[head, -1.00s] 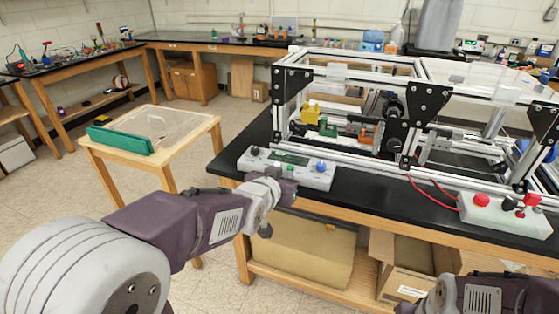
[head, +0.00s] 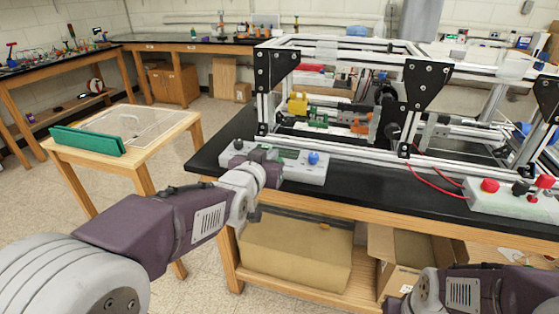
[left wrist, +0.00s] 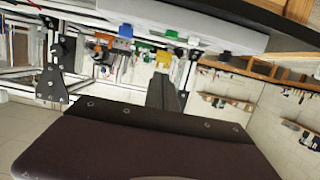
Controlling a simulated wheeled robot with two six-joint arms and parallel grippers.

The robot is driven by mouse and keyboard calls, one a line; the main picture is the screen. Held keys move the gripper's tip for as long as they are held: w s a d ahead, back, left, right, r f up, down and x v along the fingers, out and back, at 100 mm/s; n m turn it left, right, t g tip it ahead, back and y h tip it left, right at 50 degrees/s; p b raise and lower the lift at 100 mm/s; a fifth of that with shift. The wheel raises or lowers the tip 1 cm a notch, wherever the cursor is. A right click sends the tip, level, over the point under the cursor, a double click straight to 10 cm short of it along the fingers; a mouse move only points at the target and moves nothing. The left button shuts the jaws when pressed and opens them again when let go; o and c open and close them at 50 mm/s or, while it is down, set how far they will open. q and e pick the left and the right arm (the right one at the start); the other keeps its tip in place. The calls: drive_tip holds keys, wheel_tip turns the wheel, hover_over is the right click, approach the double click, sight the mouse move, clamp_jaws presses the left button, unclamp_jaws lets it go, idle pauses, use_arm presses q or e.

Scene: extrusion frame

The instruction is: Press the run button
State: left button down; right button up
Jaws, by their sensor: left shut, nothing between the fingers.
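A pale control box (head: 300,173) sits at the front left of the black bench, with a black knob (head: 238,144) at its left end and a blue knob (head: 313,158) toward its right. My left gripper (head: 263,158) is shut and empty, overlapping the box's left half in the head view and hiding part of its top. In the left wrist view the box (left wrist: 200,20) appears upside down, with the blue knob (left wrist: 125,31), a small green button (left wrist: 172,34) and the black knob (left wrist: 225,57). The shut fingers (left wrist: 167,88) point toward the green button; contact cannot be told. My right gripper is out of view.
An aluminium extrusion frame (head: 340,150) stands right behind the box. A second box (head: 505,203) with red and black controls is at the right, joined to red wires.

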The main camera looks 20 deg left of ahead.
use_arm(q)
drive_tip(key=w+f, duration=0.1)
drive_tip(key=w, duration=0.1)
drive_tip(key=w+f, duration=0.2)
drive_tip(key=w, duration=0.1)
drive_tip(key=w+f+b, duration=0.1)
drive_tip(key=w+f, duration=0.1)
drive_tip(key=shift+w+d, duration=0.1)
drive_tip(key=shift+w, duration=0.25)
drive_tip(key=shift+f, duration=0.55)
